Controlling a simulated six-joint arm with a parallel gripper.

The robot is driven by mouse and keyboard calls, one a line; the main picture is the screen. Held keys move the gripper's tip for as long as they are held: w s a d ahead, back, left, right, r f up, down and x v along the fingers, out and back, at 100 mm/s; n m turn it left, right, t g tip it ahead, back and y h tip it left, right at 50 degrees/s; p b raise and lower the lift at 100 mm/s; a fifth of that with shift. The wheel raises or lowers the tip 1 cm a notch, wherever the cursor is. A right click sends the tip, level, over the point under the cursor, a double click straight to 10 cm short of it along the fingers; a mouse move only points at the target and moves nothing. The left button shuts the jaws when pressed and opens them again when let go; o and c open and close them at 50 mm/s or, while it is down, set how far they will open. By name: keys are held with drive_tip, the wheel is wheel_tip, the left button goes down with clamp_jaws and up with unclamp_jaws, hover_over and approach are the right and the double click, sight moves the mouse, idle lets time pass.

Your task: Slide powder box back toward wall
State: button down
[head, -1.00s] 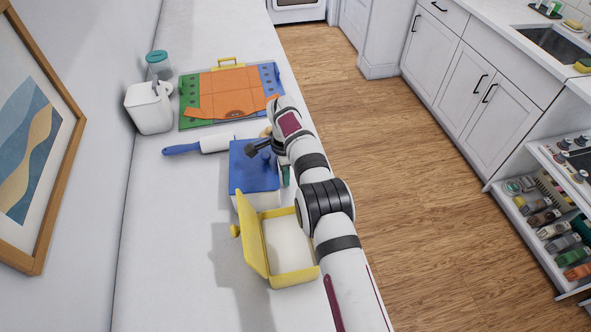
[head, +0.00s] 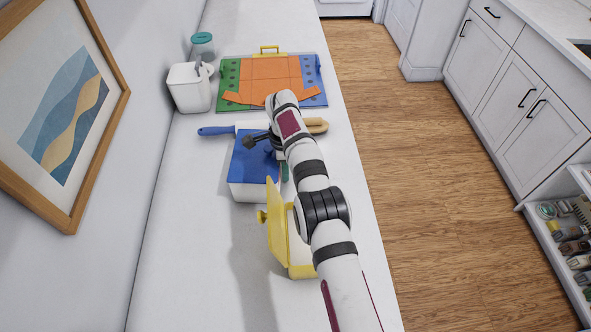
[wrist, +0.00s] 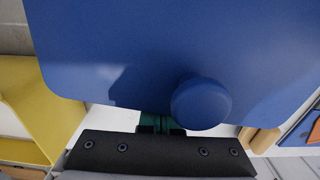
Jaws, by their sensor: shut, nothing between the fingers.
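The powder box, white with a blue lid (head: 250,165), stands on the counter in the head view. In the wrist view its blue lid (wrist: 110,45) and round knob (wrist: 200,103) fill most of the picture. My gripper (head: 285,173) is down at the box's right side, the side away from the wall, partly hidden by my arm. In the wrist view its teal fingertips (wrist: 160,123) are together at the lid's lower edge, holding nothing. They are against or very close to the box's side; exact contact is hidden.
An open yellow box (head: 280,235) stands on the near side. A rolling pin with a blue handle (head: 216,131) lies behind the powder box. Farther back are a coloured board (head: 270,75) and a white container (head: 188,88). Bare counter lies between the box and the wall.

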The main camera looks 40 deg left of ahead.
drive_tip(key=shift+w+d, duration=1.05)
drive_tip(key=shift+w, duration=0.05)
drive_tip(key=shift+w+d+r, duration=0.2)
drive_tip(key=shift+r, duration=0.25)
drive_tip(key=shift+w+d+r, duration=0.15)
drive_tip(key=shift+w+r, duration=0.05)
drive_tip(key=shift+r, duration=0.25)
wheel_tip(320, 180, up, 8)
drive_tip(key=c, duration=1.6)
unclamp_jaws()
drive_tip(key=shift+s+r, duration=0.1)
